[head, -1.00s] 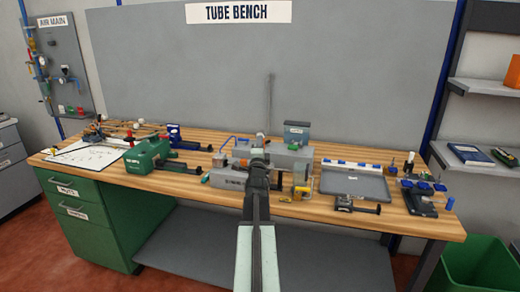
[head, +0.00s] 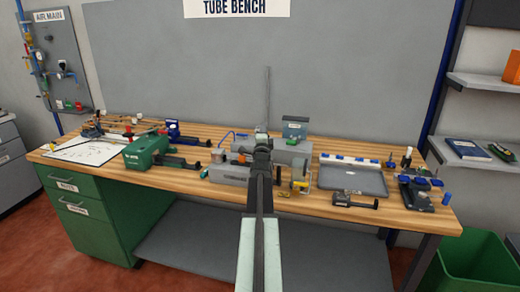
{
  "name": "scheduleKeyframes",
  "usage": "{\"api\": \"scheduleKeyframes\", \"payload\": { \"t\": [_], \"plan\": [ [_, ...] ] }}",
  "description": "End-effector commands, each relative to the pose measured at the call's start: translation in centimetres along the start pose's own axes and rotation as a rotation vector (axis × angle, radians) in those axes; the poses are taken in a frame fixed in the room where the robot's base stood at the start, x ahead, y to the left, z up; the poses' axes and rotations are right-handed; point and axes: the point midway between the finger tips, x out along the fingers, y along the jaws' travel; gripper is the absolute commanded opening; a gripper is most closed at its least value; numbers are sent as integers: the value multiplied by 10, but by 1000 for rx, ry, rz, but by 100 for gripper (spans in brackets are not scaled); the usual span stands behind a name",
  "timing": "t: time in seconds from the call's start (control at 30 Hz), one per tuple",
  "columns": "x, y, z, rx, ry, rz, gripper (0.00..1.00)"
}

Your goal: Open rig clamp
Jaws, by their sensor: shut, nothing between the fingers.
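A grey rig (head: 227,174) stands at the middle of the wooden bench, partly hidden behind my arm. Its clamp cannot be made out clearly at this size. A thin upright rod rises behind the rig. My gripper (head: 262,146) is at the far end of my outstretched arm, in front of or over the rig. It is shut and empty. I cannot tell whether it touches the rig.
A green machine (head: 145,153) and a white sheet (head: 85,151) are on the left of the bench. A grey tray (head: 352,181) and a dark fixture (head: 416,194) are on the right. A small yellowish part (head: 299,174) stands right of my arm. The bench's front strip is mostly bare.

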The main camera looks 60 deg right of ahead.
Motion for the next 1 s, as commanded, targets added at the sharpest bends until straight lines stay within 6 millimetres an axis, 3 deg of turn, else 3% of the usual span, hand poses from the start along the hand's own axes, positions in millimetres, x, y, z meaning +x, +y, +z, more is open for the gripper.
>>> {"api": "scheduleKeyframes", "payload": {
  "t": [0.53, 0.77, 1.0],
  "plan": [
    [-2, -4, 0, 0, 0, 0, 0],
    [-29, -43, 6, 1, -3, 0, 0],
    [-66, -86, -2, 0, 0, 0, 0]
  ]
}}
